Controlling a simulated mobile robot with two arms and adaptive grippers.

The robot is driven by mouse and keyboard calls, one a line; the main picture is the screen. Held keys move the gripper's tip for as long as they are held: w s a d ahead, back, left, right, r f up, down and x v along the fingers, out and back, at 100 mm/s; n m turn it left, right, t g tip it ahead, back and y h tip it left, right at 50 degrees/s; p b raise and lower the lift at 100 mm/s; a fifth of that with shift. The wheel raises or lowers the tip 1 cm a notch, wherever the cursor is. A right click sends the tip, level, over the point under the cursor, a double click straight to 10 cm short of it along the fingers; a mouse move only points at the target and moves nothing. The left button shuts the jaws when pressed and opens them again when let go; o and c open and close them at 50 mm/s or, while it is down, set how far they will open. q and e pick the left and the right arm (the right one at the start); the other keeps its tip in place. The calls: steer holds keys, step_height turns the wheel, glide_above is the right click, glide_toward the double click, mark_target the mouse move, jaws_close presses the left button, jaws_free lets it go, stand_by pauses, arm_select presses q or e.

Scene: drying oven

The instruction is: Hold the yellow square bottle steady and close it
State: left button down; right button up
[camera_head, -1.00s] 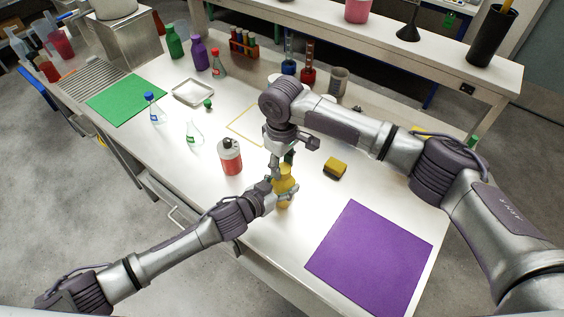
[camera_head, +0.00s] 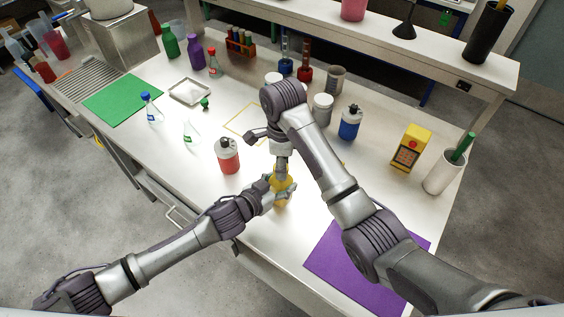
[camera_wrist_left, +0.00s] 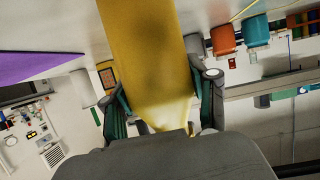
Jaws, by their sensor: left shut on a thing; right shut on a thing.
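The yellow square bottle (camera_head: 284,187) stands near the front edge of the white table, partly covered by both grippers. My left gripper (camera_head: 272,191) is shut on its side. In the left wrist view the bottle's yellow body (camera_wrist_left: 150,50) fills the middle between the two teal-padded fingers of the left gripper (camera_wrist_left: 163,100). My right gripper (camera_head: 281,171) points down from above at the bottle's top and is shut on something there. The fingers hide what it holds; the cap cannot be made out.
A purple mat (camera_head: 325,262) lies front right, partly under my right arm. A blue bottle (camera_head: 349,123), a yellow box (camera_head: 411,148) and a white cup (camera_head: 441,174) stand on the right. Clear table lies between.

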steer(key=m, duration=0.2)
steer(key=shift+m, duration=0.4)
steer(key=o, duration=0.7)
steer(key=shift+c, duration=0.2)
steer(key=shift+w+r, duration=0.2)
steer(key=shift+r, duration=0.65)
steer(key=shift+s+d+r, duration=0.1)
steer(key=shift+d+r, duration=0.05)
steer(key=shift+r, duration=0.2)
steer(key=shift+s+r, duration=0.15)
steer(key=shift+r, duration=0.9)
